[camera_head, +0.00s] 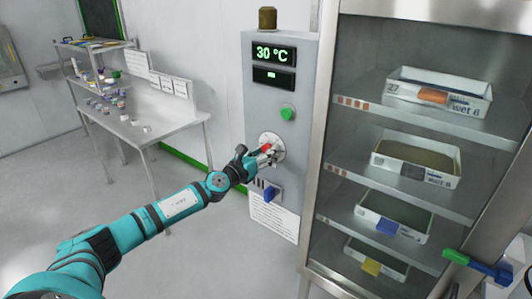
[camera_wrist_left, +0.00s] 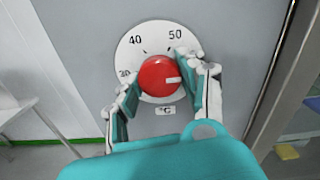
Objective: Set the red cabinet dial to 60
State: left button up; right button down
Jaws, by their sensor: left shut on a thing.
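The red dial (camera_wrist_left: 160,76) sits on a round white scale plate (camera_wrist_left: 128,52) on the grey control panel (camera_head: 228,80). The labels 30, 40 and 50 show in the left wrist view; the scale's right side is hidden by a finger. The dial's white mark points right, past the 50. My left gripper (camera_wrist_left: 160,84) is shut on the red dial, one finger on each side. In the head view the red dial (camera_head: 266,147) is partly hidden by the gripper. The display (camera_head: 273,54) above reads 30 °C in green.
A green button (camera_head: 288,113) sits above the dial and a blue lever (camera_head: 271,194) below it. To the right is a glass-fronted cabinet (camera_head: 333,150) with trays on shelves and a green and blue handle (camera_head: 478,265). A bench (camera_head: 150,132) stands left.

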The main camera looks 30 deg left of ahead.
pick_arm(q)
jog(key=shift+f, duration=0.25)
jog(key=o, duration=0.8)
jog(key=shift+d, duration=0.1)
jog(key=o, duration=0.4)
jog(key=shift+r, duration=0.15)
jog(key=s+a, duration=0.1)
jog(key=s, duration=1.1)
